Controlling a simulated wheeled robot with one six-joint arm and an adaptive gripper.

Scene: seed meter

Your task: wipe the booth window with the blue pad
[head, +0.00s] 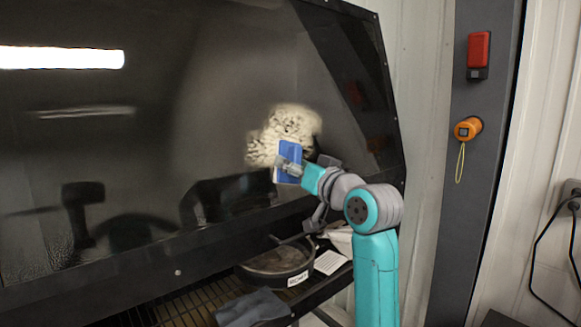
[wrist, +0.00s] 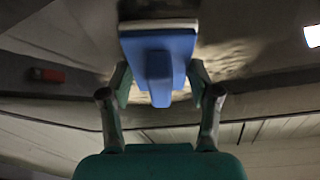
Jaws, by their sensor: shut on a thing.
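The booth window (head: 120,110) is a large dark reflective pane in a black frame, filling the left and middle of the head view. A pale, speckled dirty patch (head: 292,122) shows on it right of the middle. The blue pad (head: 289,152) is at the lower edge of this patch. My gripper (head: 291,167) is shut on it. In the wrist view the blue pad (wrist: 158,60) sits between the fingers, its pale face toward the pane. The pad hides part of the patch. I cannot tell for certain whether it touches the pane.
Below the window, a round dark pan (head: 275,265) with a label stands on a shelf with a grating. A dark cloth (head: 252,307) lies at the front edge. A grey post (head: 478,150) at right carries a red box (head: 478,52) and an orange device (head: 467,129).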

